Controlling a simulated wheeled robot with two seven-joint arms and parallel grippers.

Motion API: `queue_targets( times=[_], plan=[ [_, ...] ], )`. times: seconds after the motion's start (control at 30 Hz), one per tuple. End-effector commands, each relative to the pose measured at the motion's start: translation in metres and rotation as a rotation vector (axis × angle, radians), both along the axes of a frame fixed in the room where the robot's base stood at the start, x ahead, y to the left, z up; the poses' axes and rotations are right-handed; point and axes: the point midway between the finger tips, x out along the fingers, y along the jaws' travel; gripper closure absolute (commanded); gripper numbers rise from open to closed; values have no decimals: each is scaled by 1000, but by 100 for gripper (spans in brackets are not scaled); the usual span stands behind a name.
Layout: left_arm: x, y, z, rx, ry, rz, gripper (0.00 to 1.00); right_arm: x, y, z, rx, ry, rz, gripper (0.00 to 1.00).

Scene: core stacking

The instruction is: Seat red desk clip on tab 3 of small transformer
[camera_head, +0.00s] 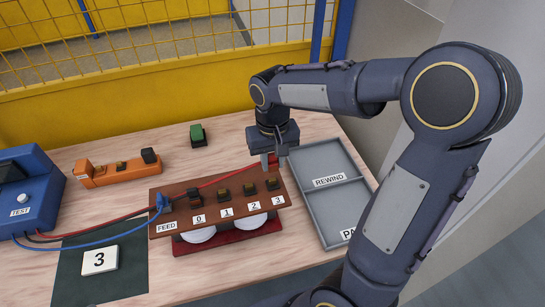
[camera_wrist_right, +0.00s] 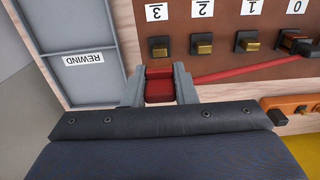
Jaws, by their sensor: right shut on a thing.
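The red desk clip (camera_wrist_right: 159,85) is between the fingers of my right gripper (camera_wrist_right: 159,90), which is shut on it. In the head view the gripper (camera_head: 270,162) is just behind the board's far edge near tab 3, and a bit of the red clip (camera_head: 273,160) shows. The small transformer (camera_head: 163,194) has a brown board with brass tabs labelled 0 to 3 above white coils. Tab 3 (camera_head: 272,184) is bare and also shows in the wrist view (camera_wrist_right: 158,48), just ahead of the clip and apart from it. A black clip (camera_head: 194,198) sits at tab 0. My left gripper is out of view.
A grey tray marked REWIND (camera_head: 345,162) stands close at the right. A blue TEST box (camera_head: 35,190) is at the left with cables running to the transformer. An orange holder (camera_head: 115,174) and a green block (camera_head: 198,134) stand behind. A dark mat (camera_head: 125,282) holds card 3.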

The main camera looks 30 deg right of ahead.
Motion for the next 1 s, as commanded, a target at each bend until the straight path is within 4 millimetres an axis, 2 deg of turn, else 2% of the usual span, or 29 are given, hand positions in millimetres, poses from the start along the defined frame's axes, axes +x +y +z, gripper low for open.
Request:
queue_targets(
  times=[0.03, 0.1, 0.3, 1.0],
  plan=[
    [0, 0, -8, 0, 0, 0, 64, 0, 0, -10, -1, 1, 0, 97],
    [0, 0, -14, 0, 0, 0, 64, 0, 0, -17, -1, 1, 0, 97],
    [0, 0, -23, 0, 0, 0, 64, 0, 0, -29, 0, 0, 0, 97],
    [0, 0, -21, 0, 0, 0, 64, 0, 0, -29, 0, 0, 0, 97]
  ],
)
